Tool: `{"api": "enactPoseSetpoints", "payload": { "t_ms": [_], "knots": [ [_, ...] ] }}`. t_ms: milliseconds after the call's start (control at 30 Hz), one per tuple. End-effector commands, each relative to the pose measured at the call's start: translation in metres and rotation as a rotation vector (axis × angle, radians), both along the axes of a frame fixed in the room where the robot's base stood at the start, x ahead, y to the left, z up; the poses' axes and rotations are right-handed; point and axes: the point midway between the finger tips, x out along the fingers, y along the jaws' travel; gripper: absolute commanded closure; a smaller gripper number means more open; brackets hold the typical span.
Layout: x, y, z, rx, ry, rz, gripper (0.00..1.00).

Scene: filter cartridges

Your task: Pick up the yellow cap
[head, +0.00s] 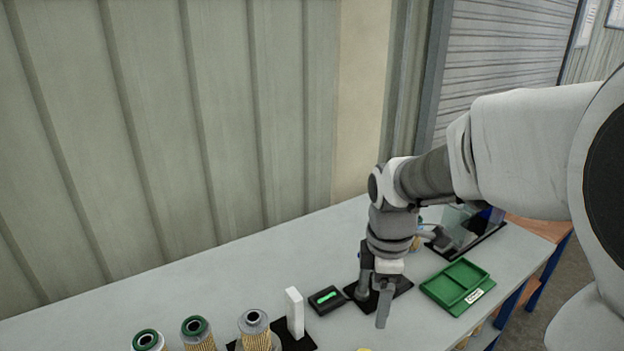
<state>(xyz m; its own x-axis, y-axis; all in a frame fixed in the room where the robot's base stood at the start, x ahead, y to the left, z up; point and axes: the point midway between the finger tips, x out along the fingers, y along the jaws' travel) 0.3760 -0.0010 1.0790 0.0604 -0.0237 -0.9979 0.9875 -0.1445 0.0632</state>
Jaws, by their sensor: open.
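A small yellow piece (365,349), likely the yellow cap, shows only as a sliver at the bottom edge of the head view; the rest is cut off. My gripper (374,299) points down over the table, above or beside a black pad (402,284). Its two fingers are apart and nothing shows between them. The yellow piece lies nearer the camera than my gripper and appears apart from it.
A green compartment tray (440,289) stands right of my gripper. A black box with a green display (326,300), a white upright block (294,314) and filter cartridges (197,334) stand left. A clear-panelled fixture (470,232) is behind. The back left tabletop is free.

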Motion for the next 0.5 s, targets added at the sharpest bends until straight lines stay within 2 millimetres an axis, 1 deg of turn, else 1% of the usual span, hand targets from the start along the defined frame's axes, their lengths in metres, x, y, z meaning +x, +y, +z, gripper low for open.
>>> {"api": "enactPoseSetpoints", "payload": {
  "t_ms": [33,100,200,267,367,500],
  "knots": [
    [0.006,0.000,-0.013,0.005,0.023,0.061,0.13],
    [0.010,0.000,-0.023,0.010,0.044,0.132,0.13],
    [0.015,0.001,-0.031,0.015,0.059,0.196,0.13],
    [0.016,0.001,-0.035,0.018,0.063,0.215,0.13],
    [0.016,0.001,-0.047,0.019,0.068,0.224,0.13],
    [0.015,0.001,-0.076,0.018,0.069,0.224,0.13]
  ]
}}
